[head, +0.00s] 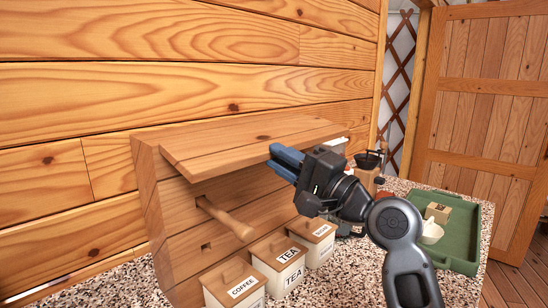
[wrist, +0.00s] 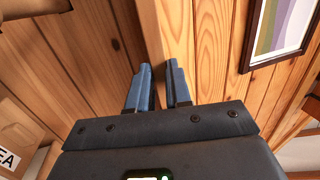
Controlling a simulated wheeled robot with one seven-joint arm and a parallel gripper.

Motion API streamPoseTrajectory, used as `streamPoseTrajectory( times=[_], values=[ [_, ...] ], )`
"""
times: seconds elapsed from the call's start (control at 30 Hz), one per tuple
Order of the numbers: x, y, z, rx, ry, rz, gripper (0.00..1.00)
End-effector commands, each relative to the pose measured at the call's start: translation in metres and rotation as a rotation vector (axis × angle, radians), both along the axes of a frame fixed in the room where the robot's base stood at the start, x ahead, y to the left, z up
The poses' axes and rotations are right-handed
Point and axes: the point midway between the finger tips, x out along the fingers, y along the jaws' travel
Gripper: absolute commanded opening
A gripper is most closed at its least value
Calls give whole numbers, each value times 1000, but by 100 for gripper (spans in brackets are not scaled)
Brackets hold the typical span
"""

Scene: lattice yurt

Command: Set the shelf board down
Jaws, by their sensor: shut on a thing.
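The shelf board (head: 245,142) is a pale wooden plank high against the left wall, at the upper part of a wooden shelf unit (head: 150,195). My gripper (head: 284,161) is shut on the board's front edge, towards its right end. In the wrist view the board's edge (wrist: 149,30) runs between the two blue fingers (wrist: 158,82). A round wooden peg (head: 225,218) sticks out of the unit below the board. A square hole (head: 207,246) shows lower down. I cannot tell whether the board touches any support; its far side is hidden.
Canisters labelled coffee (head: 236,290), tea (head: 279,260) and sugar (head: 314,238) stand below on the speckled counter (head: 130,278). A coffee grinder (head: 368,172) stands behind my arm. A green tray (head: 466,215) holds small items at the right. A framed picture (wrist: 280,28) hangs on the wall.

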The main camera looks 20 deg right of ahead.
Motion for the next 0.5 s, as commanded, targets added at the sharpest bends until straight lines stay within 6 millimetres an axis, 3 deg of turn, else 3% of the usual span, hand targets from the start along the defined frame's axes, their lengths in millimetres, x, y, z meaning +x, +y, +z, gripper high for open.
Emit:
streamPoseTrajectory(
  times=[0.27,0.5],
  values=[
    [0,0,2,-9,9,1,0],
    [-2,-1,9,-62,129,1,0]
  ],
)
